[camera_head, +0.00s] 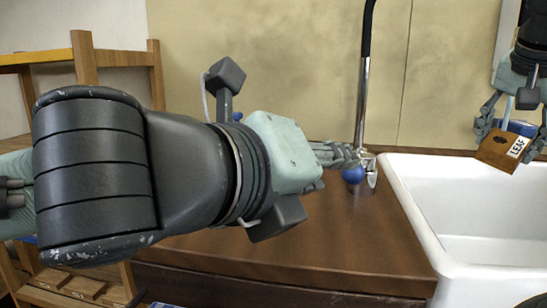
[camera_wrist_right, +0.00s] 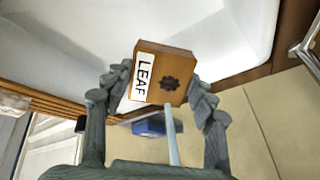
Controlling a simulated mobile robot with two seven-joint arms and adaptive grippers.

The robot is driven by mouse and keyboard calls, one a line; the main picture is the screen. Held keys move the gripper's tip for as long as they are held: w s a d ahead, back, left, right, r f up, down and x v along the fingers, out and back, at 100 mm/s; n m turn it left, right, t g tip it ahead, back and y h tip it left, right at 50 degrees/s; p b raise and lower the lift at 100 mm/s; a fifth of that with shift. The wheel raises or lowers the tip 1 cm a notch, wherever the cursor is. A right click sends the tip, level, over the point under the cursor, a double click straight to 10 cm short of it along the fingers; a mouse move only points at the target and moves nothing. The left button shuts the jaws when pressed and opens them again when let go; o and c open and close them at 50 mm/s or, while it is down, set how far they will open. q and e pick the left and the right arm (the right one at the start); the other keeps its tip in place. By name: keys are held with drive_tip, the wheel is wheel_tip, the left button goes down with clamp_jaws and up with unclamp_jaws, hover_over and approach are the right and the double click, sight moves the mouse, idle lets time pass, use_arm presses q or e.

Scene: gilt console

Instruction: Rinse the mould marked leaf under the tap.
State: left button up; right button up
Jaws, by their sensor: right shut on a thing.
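The mould marked LEAF (camera_head: 495,152) is a small brown block with a white label and a dark leaf-shaped mark. My right gripper (camera_head: 508,146) is shut on it and holds it above the back part of the white sink, at the right. The right wrist view shows the mould (camera_wrist_right: 163,78) between the two fingers. The tap (camera_head: 363,90) has a tall chrome and black pipe, with its top out of view. My left gripper (camera_head: 350,158) is at the tap's base, by a blue knob (camera_head: 353,175). Its fingers overlap there, so its opening and contact are unclear. No water shows.
The white sink (camera_head: 408,205) fills the right side, beside a brown wooden counter (camera_head: 310,245). A wooden rack (camera_head: 84,60) stands at the left, with brown blocks (camera_head: 85,287) low down. A blue object (camera_wrist_right: 150,128) lies behind the mould.

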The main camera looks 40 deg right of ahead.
sight(356, 169)
use_arm(q)
drive_tip(key=x, duration=1.2)
drive_tip(key=shift+a, duration=0.1)
clamp_jaws()
